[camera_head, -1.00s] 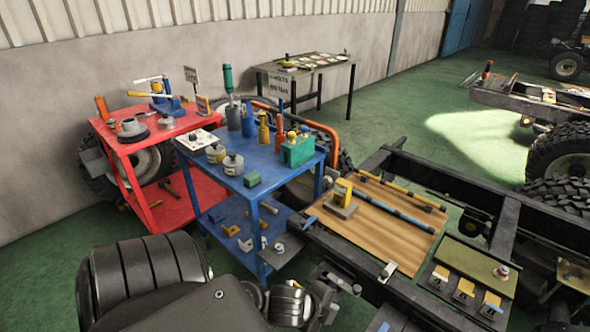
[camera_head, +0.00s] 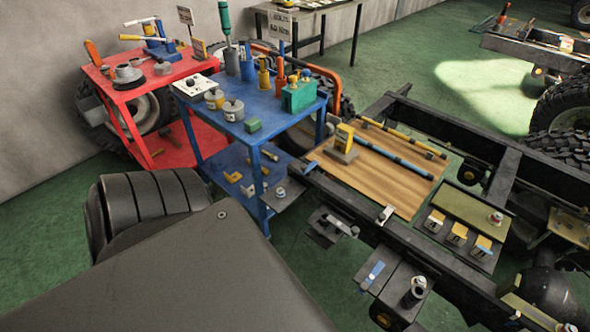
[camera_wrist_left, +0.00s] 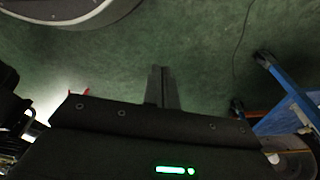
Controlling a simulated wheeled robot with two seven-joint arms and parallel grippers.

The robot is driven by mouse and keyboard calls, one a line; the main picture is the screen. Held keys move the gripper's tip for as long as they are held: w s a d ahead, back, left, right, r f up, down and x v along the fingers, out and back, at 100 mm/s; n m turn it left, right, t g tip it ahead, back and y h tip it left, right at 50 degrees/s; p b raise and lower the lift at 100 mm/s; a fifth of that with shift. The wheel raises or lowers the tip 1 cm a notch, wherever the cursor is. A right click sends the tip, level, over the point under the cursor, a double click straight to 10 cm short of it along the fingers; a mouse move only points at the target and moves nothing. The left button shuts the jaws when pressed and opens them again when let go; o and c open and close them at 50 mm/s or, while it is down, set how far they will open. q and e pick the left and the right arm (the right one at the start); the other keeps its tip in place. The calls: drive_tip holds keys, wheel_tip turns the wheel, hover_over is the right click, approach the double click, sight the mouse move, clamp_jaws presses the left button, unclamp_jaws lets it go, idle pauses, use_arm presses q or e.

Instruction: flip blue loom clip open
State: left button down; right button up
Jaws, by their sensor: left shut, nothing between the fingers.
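Small blue parts show on the chassis in the head view. A blue lever-like piece with a white spot (camera_head: 375,271) lies on a dark block on the near rail. Three small pieces stand in a row on a dark plate, the nearest with a blue top (camera_head: 483,243). Another blue piece (camera_head: 310,167) sits at the wooden board's left corner. I cannot tell which is the loom clip, or whether it is open. My left gripper (camera_wrist_left: 162,75) is shut and empty over green floor in the left wrist view. It is hidden in the head view. My right gripper is not seen.
The wooden board (camera_head: 405,185) on the chassis carries rods and a yellow block. A blue cart (camera_head: 275,116) with tools and a red cart (camera_head: 125,92) stand at the left. A blue cart leg (camera_wrist_left: 287,82) shows at the right in the wrist view.

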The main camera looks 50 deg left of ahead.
use_arm(q)
drive_tip(key=s+a+f+g, duration=0.1)
drive_tip(key=s+a+f, duration=0.2)
drive_tip(key=s+f, duration=1)
drive_tip(key=shift+s, duration=1.05)
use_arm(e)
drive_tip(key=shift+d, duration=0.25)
